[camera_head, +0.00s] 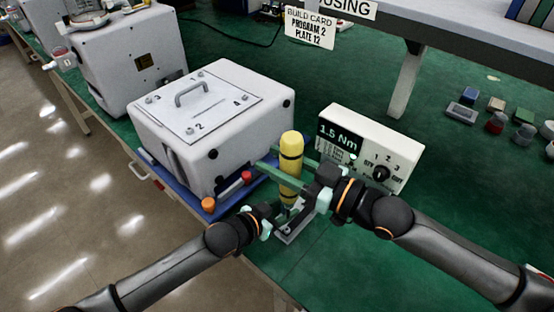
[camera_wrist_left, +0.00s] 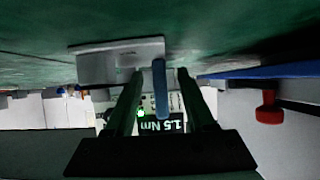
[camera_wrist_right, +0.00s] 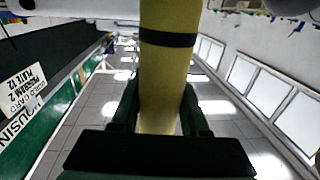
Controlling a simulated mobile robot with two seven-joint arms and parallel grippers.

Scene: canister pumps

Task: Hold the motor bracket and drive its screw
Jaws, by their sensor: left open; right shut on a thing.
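The motor bracket (camera_head: 297,227) is a grey metal piece on the green bench top, near the front edge. In the left wrist view its flat plate (camera_wrist_left: 110,64) appears upside down, with a narrow blue-grey upright piece (camera_wrist_left: 160,90) between my open left fingers (camera_wrist_left: 160,75). I cannot tell whether that piece belongs to the bracket. My left gripper (camera_head: 270,214) is low beside the bracket. The screw is hidden.
A white torque box (camera_head: 360,150) reading 1.5 Nm stands just behind my right gripper. A white pump housing (camera_head: 215,120) sits on a blue tray (camera_head: 208,213) to the left, with red and orange knobs near the bracket. Small coloured parts (camera_head: 497,120) lie back right.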

